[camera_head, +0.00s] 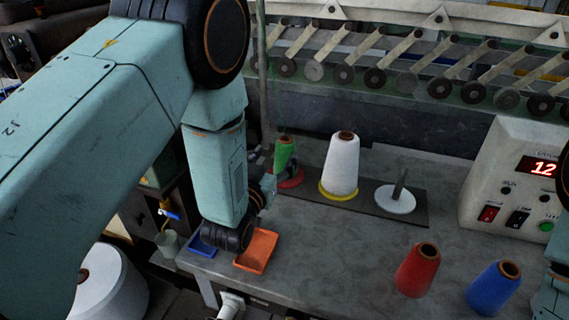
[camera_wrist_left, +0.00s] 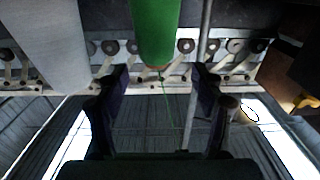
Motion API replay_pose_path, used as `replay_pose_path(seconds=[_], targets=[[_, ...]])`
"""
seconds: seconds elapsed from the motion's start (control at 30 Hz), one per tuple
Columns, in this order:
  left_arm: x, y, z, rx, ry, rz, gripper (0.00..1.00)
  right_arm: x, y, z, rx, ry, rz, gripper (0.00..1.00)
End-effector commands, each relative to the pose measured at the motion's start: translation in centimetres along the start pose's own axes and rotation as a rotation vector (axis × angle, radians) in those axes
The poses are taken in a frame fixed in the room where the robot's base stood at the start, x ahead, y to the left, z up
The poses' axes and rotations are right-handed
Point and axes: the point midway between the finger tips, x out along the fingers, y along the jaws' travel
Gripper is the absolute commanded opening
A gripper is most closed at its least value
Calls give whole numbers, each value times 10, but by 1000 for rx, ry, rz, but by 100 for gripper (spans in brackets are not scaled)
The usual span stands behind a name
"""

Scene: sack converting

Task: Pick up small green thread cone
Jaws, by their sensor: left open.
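The small green thread cone (camera_head: 285,150) stands upright on a red disc (camera_head: 291,182) at the left end of the dark base plate. My left gripper (camera_head: 279,168) is at the green cone, and its dark fingers partly hide the cone's lower part. In the left wrist view the green cone (camera_wrist_left: 155,28) comes down from the top, between the lines of the two open fingers (camera_wrist_left: 160,80). A thin green thread shows below it. I cannot tell whether a finger touches the cone. My right gripper is not in view.
A large white cone (camera_head: 342,165) on a yellow disc stands just right. Beyond it is a bare spindle (camera_head: 400,183) on a white disc. Red (camera_head: 417,272) and blue (camera_head: 493,289) cones stand front right. Orange (camera_head: 257,251) and blue (camera_head: 203,241) trays lie below my left arm. A control box (camera_head: 509,205) stands right.

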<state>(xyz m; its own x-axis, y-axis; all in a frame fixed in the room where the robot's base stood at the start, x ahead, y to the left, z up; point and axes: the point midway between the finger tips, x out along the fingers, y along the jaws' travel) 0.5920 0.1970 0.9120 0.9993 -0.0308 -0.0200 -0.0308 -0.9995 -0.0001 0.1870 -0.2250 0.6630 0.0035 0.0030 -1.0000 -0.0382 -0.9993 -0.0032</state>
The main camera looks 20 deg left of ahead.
Motion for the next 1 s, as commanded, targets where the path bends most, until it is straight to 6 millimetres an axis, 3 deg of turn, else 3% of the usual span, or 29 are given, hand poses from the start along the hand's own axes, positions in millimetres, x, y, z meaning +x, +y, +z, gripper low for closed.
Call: replay_pose_path(seconds=[0.03,0.23,0.53,0.87,1.0], targets=[[12,2,-6,-5,25,4,68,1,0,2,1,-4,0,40],[26,1,-7,-5,24,4,68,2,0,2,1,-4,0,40],[65,1,-7,-4,22,3,68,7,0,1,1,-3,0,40],[71,1,-8,-4,20,3,68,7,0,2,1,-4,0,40],[71,1,-8,-4,20,3,56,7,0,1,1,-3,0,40]])
